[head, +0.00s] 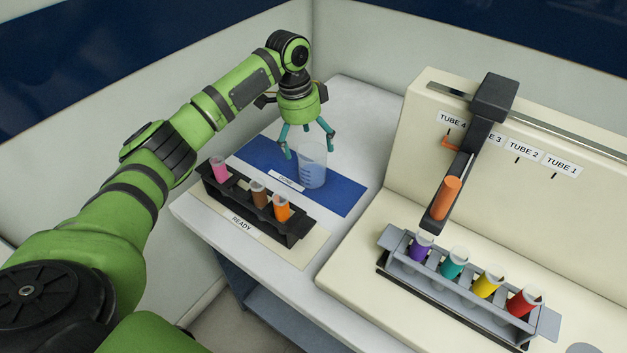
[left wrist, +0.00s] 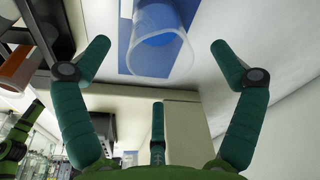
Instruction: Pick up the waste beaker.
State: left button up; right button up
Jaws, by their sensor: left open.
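The waste beaker (head: 312,166) is a clear, pale blue-tinted beaker standing upright on the blue mat marked DONE (head: 343,192). My left gripper (head: 306,146) hangs over the mat with its teal fingers spread, close behind and above the beaker in the head view. In the left wrist view the beaker (left wrist: 160,45) shows at the top centre, with blue at its bottom, between the two side fingers and apart from them. The gripper is open and empty. My right gripper is not in view.
A black rack (head: 255,205) with pink, brown and orange tubes stands beside the beaker on the READY mat (head: 310,250). To the right, a cream machine (head: 420,150) has an arm holding an orange column (head: 445,197) above a grey rack (head: 395,240) of several coloured tubes.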

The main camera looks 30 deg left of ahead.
aim_at(314, 163)
pick_arm(q)
jog(key=shift+d+f, duration=0.15)
jog(key=shift+f, duration=0.55)
jog(key=f, duration=0.1)
jog(key=f+p, duration=0.1)
jog(key=f, duration=0.1)
jog(key=d+f, duration=0.1)
jog(key=shift+w+f, duration=0.25)
jog(key=shift+f, duration=0.5)
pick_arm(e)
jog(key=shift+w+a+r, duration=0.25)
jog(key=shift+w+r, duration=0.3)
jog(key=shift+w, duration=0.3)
pick_arm(q)
jog(key=c, duration=1.2)
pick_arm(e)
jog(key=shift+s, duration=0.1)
